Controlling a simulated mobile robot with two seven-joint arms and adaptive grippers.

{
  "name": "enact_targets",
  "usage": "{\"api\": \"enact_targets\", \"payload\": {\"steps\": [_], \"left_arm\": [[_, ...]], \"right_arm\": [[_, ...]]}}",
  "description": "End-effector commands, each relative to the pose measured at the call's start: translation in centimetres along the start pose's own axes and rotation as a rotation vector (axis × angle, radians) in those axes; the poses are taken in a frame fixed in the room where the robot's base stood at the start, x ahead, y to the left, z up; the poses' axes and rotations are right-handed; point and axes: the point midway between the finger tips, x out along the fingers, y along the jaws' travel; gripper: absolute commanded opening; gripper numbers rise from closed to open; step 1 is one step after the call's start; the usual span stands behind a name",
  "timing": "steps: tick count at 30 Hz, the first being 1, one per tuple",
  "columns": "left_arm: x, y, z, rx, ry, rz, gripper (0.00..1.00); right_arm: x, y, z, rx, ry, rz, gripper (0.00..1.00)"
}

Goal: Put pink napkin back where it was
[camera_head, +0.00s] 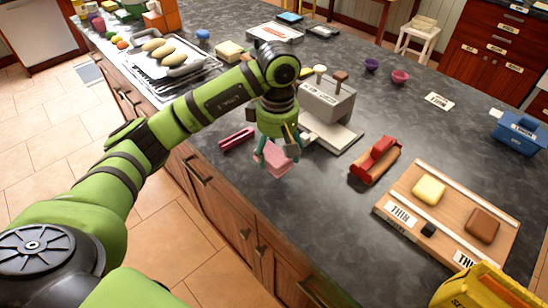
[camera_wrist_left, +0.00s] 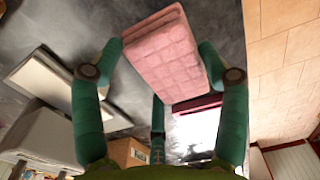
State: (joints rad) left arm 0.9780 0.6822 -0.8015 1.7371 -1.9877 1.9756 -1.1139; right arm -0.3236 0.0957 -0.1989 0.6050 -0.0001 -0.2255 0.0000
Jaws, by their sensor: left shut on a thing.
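The pink napkin (camera_head: 275,164) is a thick folded block with a quilted face. My left gripper (camera_head: 276,152) is shut on it near the counter's front edge, pointing down. In the left wrist view the napkin (camera_wrist_left: 165,55) sits tilted between the teal fingers of my left gripper (camera_wrist_left: 160,58), and a third finger shows below it. Whether the napkin touches the counter is hard to tell. My right gripper is not in view.
The dark counter (camera_head: 305,205) has free room in front of the napkin. A crimson object (camera_head: 237,138) lies left of it. A grey machine (camera_head: 328,103) stands behind it. A red tool (camera_head: 375,160) and a wooden board (camera_head: 457,213) with yellow and brown blocks lie to the right.

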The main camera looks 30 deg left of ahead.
Motion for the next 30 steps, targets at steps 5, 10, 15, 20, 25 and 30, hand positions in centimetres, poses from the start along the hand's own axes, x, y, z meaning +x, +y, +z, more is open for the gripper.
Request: {"api": "enact_targets", "payload": {"steps": [5, 10, 15, 20, 25, 30], "left_arm": [[0.9, -0.2, -0.7, 0.0, -0.001, -0.001, 0.48], [3.4, -0.3, -0.6, 0.0, -0.002, -0.003, 0.48], [4.4, -0.2, -0.7, 0.002, 0.0, 0.003, 0.48], [4.4, -0.1, -0.7, 0.002, 0.0, 0.003, 0.48], [4.9, -0.1, -0.7, 0.001, 0.001, 0.003, 0.48], [4.7, -0.2, -0.7, 0.001, 0.001, 0.002, 0.98]], "right_arm": [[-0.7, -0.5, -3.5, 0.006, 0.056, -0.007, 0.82], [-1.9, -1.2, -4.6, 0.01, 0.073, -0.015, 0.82], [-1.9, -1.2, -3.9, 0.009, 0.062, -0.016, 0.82], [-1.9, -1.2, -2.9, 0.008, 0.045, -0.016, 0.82], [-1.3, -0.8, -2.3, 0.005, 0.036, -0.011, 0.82], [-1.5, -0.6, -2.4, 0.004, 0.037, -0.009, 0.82]]}}
